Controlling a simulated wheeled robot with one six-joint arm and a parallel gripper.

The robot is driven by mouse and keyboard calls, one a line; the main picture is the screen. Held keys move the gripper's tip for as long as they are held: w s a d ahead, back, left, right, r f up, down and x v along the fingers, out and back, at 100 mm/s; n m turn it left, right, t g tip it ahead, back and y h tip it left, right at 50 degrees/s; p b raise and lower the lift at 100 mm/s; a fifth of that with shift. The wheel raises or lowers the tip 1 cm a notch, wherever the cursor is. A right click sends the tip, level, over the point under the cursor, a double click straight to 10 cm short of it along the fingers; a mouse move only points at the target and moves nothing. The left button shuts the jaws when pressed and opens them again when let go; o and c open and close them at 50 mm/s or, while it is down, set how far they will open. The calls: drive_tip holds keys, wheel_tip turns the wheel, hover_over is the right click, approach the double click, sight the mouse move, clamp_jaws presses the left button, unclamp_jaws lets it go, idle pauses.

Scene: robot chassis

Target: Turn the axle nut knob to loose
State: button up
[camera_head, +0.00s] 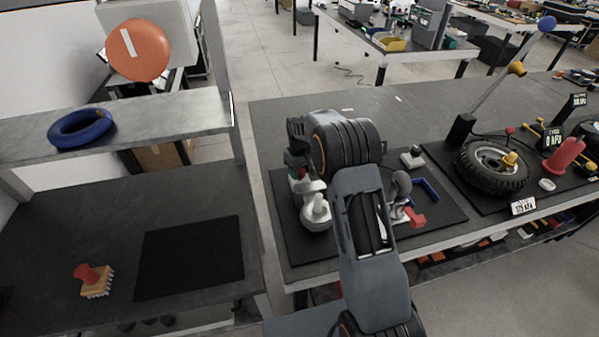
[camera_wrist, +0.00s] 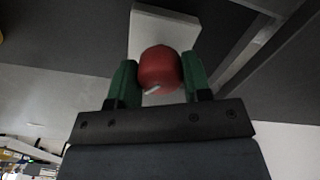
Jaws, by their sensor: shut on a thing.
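A round red knob (camera_wrist: 158,70) with a short white mark on its near edge shows in the wrist view, in front of a pale block (camera_wrist: 165,28). The two green fingers of my gripper (camera_wrist: 160,76) stand on either side of the knob and are shut on it. The mark is slanted and partly foreshortened; I cannot read its setting. In the head view my gripper (camera_head: 297,170) is low over the left part of the dark mat (camera_head: 290,245), beside a white rounded fixture (camera_head: 316,213). My arm hides much of that area.
A grey lever (camera_head: 402,183), a red piece (camera_head: 416,218) and a blue bent tool (camera_head: 428,190) lie right of my arm. A tyred wheel (camera_head: 493,168) is farther right. A large orange disc (camera_head: 140,50) and a blue ring (camera_head: 81,129) are at left.

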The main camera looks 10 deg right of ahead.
drive_tip(key=n, duration=0.6)
drive_tip(key=shift+b, duration=0.4)
drive_tip(key=shift+n, duration=0.3)
drive_tip(key=o, duration=0.9)
wheel_tip(320, 180, up, 14)
drive_tip(key=shift+f, duration=0.1)
idle(0.4)
